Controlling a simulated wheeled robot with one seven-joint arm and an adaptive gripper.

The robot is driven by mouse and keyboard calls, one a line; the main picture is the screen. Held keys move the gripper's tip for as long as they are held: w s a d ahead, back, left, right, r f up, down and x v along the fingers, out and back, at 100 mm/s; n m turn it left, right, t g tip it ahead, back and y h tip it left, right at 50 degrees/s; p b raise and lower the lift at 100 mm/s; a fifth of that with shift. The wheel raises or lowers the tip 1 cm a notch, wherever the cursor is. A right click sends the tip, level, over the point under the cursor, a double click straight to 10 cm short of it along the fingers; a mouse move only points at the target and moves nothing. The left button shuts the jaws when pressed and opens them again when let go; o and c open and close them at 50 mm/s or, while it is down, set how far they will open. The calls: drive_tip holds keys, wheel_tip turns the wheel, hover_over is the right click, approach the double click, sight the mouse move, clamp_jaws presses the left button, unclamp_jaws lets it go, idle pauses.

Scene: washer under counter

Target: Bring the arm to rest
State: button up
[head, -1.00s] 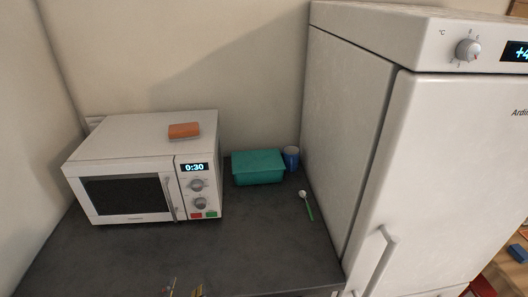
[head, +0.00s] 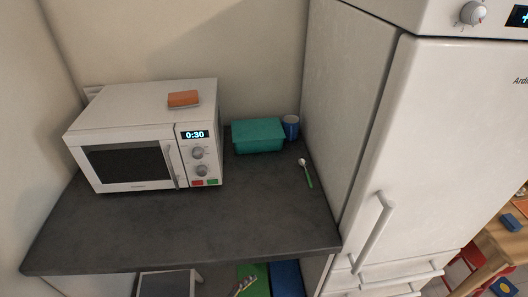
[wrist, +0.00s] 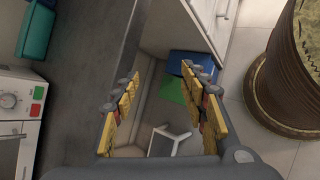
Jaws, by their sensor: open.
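My gripper (wrist: 160,105) shows in the wrist view with its two yellow-padded fingers spread apart and nothing between them. It hangs over the front edge of the dark counter (head: 120,230), above the open space under it.
A teal box (head: 258,136), a blue cup (head: 290,127) and a green-handled spoon (head: 305,172) are on the counter. The white fridge (head: 430,150) stands at the right. A brown ribbed round container (wrist: 291,70) stands on the floor. Green and blue items (head: 286,278) lie below the counter.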

drive_tip(key=w+d+r+m+g+y, duration=0.1)
drive_tip(key=d+r+m+y, duration=0.1)
drive_tip(key=d+r+m, duration=0.6)
drive_tip(key=d+r+m+g+y+p, duration=0.1)
drive_tip(key=d+r+m+y, duration=0.1)
drive_tip(key=d+r+m, duration=0.7)
drive_tip(key=d+m, duration=0.4)
drive_tip(key=shift+w+d+g+y, duration=0.2)
drive_tip(key=shift+w+g+y, duration=0.1)
drive_tip(key=shift+w+g, duration=0.1)
drive_tip(key=shift+r, duration=0.1)
idle(1.1)
